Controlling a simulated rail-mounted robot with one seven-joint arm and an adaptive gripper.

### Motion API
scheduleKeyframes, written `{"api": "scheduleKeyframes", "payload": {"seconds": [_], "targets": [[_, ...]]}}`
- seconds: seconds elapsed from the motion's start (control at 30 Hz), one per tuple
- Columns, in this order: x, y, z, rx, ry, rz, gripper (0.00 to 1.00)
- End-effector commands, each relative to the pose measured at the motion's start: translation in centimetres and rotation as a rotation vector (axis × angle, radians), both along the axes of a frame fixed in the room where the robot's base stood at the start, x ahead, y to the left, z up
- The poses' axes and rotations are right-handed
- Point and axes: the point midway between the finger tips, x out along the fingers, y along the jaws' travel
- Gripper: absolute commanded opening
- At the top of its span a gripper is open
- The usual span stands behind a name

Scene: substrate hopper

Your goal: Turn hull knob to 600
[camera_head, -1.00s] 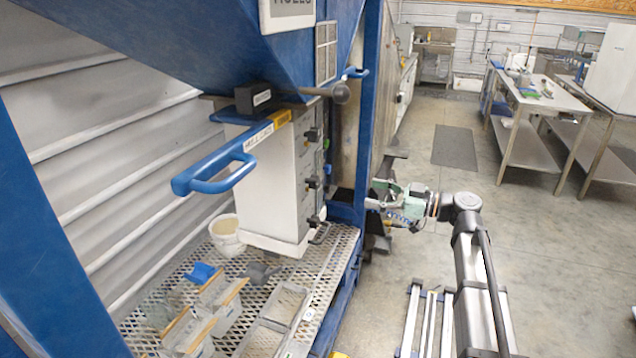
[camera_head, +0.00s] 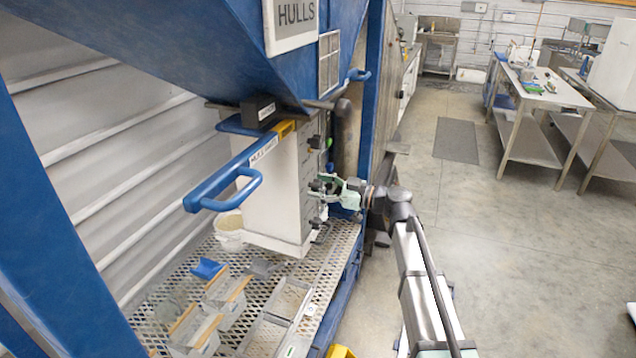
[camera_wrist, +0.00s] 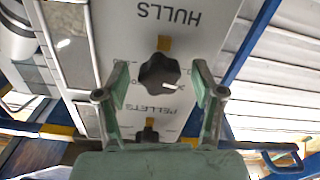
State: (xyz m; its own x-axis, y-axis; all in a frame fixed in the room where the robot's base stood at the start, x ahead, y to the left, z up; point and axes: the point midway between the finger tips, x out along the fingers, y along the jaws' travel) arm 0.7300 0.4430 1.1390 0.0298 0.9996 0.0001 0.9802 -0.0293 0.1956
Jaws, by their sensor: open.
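The hull knob (camera_wrist: 159,76) is a black lobed knob with a white pointer mark. In the wrist view it sits on a pale panel (camera_wrist: 120,30) near the upside-down word HULLS. My gripper (camera_wrist: 160,85) is open, with one green finger on each side of this knob in the picture; I cannot tell whether they touch it. A second black knob (camera_wrist: 147,137) by the word PELLETS is partly hidden by my gripper. In the head view my gripper (camera_head: 318,187) is at the right face of the white control box (camera_head: 270,190), and the knobs there are small and partly hidden.
A blue handle bar (camera_head: 215,185) juts out from the hopper (camera_head: 170,50) beside the box. Trays (camera_head: 290,298), scoops and a white bucket (camera_head: 229,232) are on the mesh shelf (camera_head: 255,330) below. Open floor (camera_head: 480,250) lies to the right.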

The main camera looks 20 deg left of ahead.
Motion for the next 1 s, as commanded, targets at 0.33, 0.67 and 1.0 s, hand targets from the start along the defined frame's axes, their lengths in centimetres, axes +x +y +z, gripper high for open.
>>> {"api": "scheduleKeyframes", "payload": {"seconds": [0.33,0.67,1.0], "targets": [[0.01,0.64,-0.06,0.000,0.000,0.000,0.68],[0.01,0.63,-0.03,0.000,0.000,0.000,0.07],[0.02,0.64,-0.22,0.001,0.046,0.000,0.07]]}}
